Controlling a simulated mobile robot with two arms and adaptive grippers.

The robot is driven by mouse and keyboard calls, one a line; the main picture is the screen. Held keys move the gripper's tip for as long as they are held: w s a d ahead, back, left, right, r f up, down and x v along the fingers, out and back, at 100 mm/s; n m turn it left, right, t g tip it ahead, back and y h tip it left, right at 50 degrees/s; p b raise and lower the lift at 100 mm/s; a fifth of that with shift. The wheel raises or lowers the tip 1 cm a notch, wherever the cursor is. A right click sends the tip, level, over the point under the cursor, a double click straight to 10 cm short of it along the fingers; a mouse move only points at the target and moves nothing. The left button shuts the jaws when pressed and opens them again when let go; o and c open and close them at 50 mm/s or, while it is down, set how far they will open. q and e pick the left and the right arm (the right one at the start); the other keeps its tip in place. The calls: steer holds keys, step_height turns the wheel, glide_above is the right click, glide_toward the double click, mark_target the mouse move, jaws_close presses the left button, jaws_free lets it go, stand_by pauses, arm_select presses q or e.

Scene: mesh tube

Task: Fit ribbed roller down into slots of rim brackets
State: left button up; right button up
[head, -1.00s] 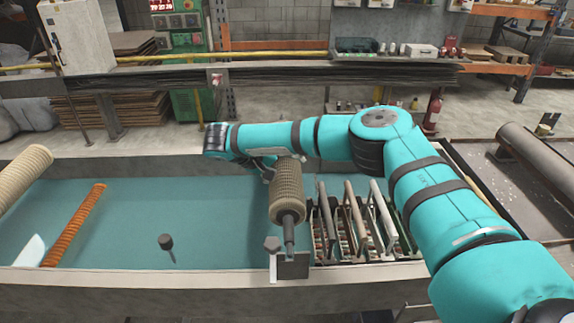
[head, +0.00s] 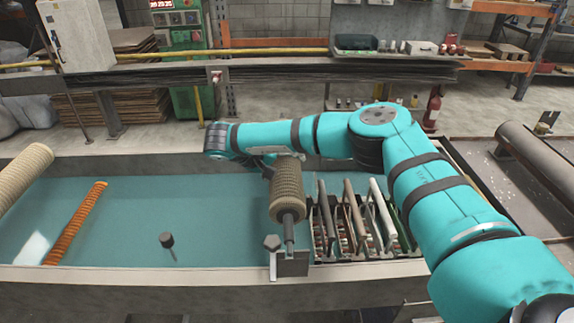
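The ribbed roller (head: 287,186), tan with a grey end cap and shaft, lies pointing toward me across the trough. Its near shaft reaches down to the grey rim bracket (head: 293,264) on the near rim; I cannot tell if it is seated in the slot. Its far end is hidden under my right arm, and the far bracket is not visible. My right gripper (head: 264,166) is beside the roller's far part, mostly hidden by the arm; its fingers cannot be made out. My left gripper is not in view.
Another knob (head: 167,241) stands in the teal trough (head: 140,215). An orange ribbed rod (head: 76,222) and a large tan roller (head: 22,176) are at left. A rack of upright bars (head: 352,217) stands close right.

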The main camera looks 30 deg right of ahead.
steer(key=shift+r+p, duration=0.15)
steer(key=shift+p, duration=0.4)
stand_by(0.9)
steer(key=shift+f+b, duration=0.8)
steer(key=shift+f, duration=1)
steer(key=o, duration=1.7)
steer(key=shift+f, duration=0.15)
steer(key=v, duration=1.2)
steer(key=shift+s, duration=0.1)
